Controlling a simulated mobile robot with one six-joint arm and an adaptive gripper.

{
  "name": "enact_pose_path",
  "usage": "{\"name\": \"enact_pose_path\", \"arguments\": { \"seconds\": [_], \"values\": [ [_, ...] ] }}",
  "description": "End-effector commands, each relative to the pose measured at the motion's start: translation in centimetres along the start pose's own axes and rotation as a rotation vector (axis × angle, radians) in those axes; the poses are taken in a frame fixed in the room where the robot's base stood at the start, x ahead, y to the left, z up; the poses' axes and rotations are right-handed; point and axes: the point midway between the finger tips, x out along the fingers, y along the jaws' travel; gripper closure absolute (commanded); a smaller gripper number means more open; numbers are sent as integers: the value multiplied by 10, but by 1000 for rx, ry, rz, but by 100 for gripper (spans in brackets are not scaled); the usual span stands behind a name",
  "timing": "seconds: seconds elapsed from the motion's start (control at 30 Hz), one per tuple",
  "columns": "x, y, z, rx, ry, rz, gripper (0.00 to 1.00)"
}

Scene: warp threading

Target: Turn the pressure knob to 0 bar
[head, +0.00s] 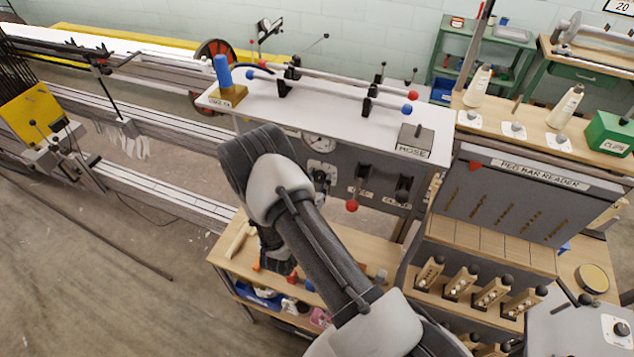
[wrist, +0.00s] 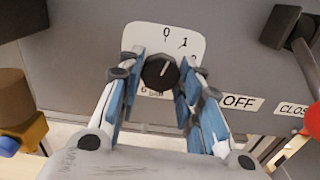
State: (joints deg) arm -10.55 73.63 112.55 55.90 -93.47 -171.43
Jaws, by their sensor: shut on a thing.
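The pressure knob (wrist: 160,72) is black and round with a short white pointer line, on a white dial plate (wrist: 182,37) in the wrist view. The plate carries the marks 0, 1 and 2 along its top and right and a "6 bar" mark at lower left. The pointer line looks tilted up and slightly right, roughly between 0 and 1. My gripper (wrist: 159,84) has its blue-padded fingers on the left and right of the knob, shut on it. The fingers hide parts of the dial.
A round gauge (head: 320,143) sits on the grey panel front. Right of the knob are an "OFF" label (wrist: 240,102) and a black lever (wrist: 281,27). A red ball handle (head: 352,206) sticks out nearby. A wooden shelf (head: 232,277) with tools stands below.

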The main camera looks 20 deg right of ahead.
Motion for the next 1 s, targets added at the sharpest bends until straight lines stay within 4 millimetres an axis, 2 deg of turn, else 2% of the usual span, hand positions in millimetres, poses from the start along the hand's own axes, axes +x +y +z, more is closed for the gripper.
{"name": "enact_pose_path", "arguments": {
  "seconds": [0.07,0.1,0.4,0.77,0.87,1.0],
  "values": [
    [0,0,0,0,0,0,91],
    [0,0,0,0,0,0,66],
    [0,0,0,1,0,0,47],
    [-4,0,0,1,1,1,47],
    [-15,2,0,0,1,4,47],
    [-43,2,-1,-2,3,7,47]
  ]
}}
